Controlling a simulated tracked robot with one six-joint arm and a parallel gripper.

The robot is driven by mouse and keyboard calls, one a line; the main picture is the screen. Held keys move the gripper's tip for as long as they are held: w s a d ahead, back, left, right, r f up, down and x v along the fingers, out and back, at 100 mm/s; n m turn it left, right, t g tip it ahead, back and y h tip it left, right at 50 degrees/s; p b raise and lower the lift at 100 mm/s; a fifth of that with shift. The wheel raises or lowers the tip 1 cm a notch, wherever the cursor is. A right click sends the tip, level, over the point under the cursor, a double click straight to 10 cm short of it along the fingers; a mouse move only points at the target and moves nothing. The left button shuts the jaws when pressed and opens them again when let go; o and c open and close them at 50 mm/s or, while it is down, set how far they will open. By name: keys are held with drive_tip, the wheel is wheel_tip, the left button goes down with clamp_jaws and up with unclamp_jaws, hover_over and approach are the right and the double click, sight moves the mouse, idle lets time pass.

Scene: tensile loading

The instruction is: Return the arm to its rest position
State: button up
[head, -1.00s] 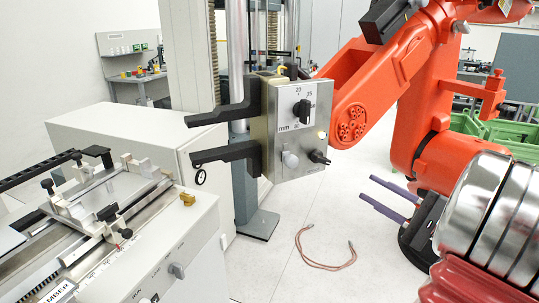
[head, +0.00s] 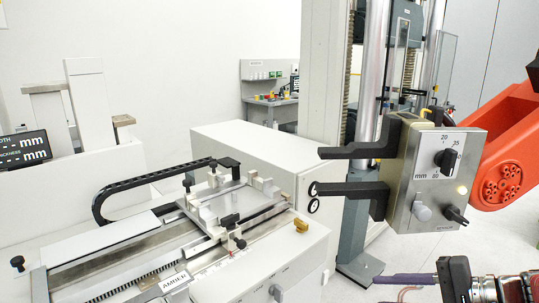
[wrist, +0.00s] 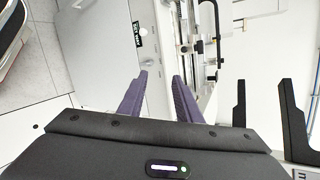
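My gripper (wrist: 160,76) shows in the wrist view with its two purple fingers apart and nothing between them. In the head view my gripper (head: 385,280) is low at the right, cut by the bottom of the picture. Its purple fingers point left, below the grey control box of the testing machine. My orange arm (head: 510,145) is at the right edge, partly behind that box. Most of the arm is out of view.
The control box (head: 407,205) has two black jaws (head: 352,190) reaching left; they also show in the wrist view (wrist: 240,100). A bench device with a metal slide (head: 225,205) stands in front. A monitor (head: 24,148) is at left. A tool table (head: 272,112) is behind.

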drive_tip(key=s+a+f+n+g+h, duration=0.2)
drive_tip(key=s+a+n+h, duration=0.6)
drive_tip(key=a+n, duration=0.4)
drive_tip(key=shift+f+n+h, duration=0.3)
drive_tip(key=shift+f+h, duration=0.15)
drive_tip(key=shift+h, duration=0.45)
idle(0.6)
